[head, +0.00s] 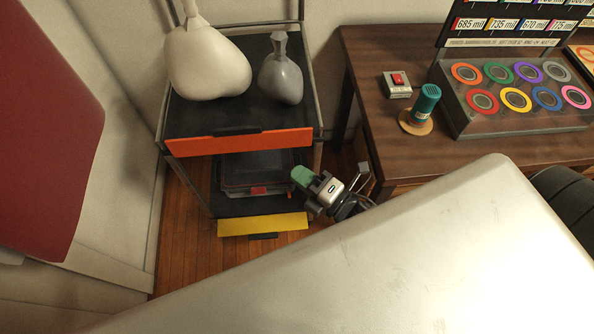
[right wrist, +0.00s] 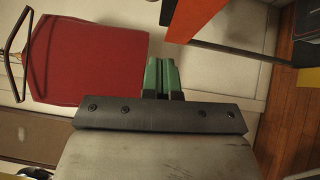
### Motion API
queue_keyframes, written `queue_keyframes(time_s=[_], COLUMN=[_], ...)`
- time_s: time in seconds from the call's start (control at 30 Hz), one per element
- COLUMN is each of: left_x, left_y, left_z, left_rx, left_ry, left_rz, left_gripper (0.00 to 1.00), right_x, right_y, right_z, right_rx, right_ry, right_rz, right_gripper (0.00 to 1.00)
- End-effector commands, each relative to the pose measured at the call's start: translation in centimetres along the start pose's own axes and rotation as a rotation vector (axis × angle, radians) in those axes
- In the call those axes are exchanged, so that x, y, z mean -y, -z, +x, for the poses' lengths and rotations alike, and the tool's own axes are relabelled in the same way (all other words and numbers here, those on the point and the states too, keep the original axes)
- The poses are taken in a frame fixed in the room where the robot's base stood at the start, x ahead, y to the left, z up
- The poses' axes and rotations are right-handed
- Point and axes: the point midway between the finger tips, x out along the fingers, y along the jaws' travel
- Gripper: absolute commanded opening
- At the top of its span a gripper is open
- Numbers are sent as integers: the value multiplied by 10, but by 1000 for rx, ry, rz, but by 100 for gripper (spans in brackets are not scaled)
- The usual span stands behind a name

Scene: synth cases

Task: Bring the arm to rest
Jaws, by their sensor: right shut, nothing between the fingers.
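My right gripper (head: 303,178) has green fingers and hangs in front of the cart's lower part, left of the wooden table. In the right wrist view its green fingertips (right wrist: 162,76) are together, with nothing between them. The gripper appears apart from the cart, though the exact gap cannot be told. My left gripper is in neither view.
The cart (head: 310,105) holds a white vase (head: 205,65) and a grey vase (head: 281,75). The wooden table (head: 400,150) bears a red-button box (head: 397,84), a teal-topped object (head: 426,98) and a box with coloured rings (head: 500,122). A red panel (head: 45,130) stands left.

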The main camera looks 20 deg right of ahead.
Motion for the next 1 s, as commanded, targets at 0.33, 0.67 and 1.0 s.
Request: queue_keyframes(time_s=[0.33,0.67,1.0], left_x=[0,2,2], left_y=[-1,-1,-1], left_z=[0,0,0], left_rx=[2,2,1], left_ry=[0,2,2], left_rz=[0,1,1], left_gripper=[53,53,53], right_x=[0,106,316], right_y=[0,-13,16], right_z=[0,-23,-168], right_rx=[0,146,718], right_ry=[0,255,786], right_rz=[0,312,1035], right_gripper=[0,0,0])
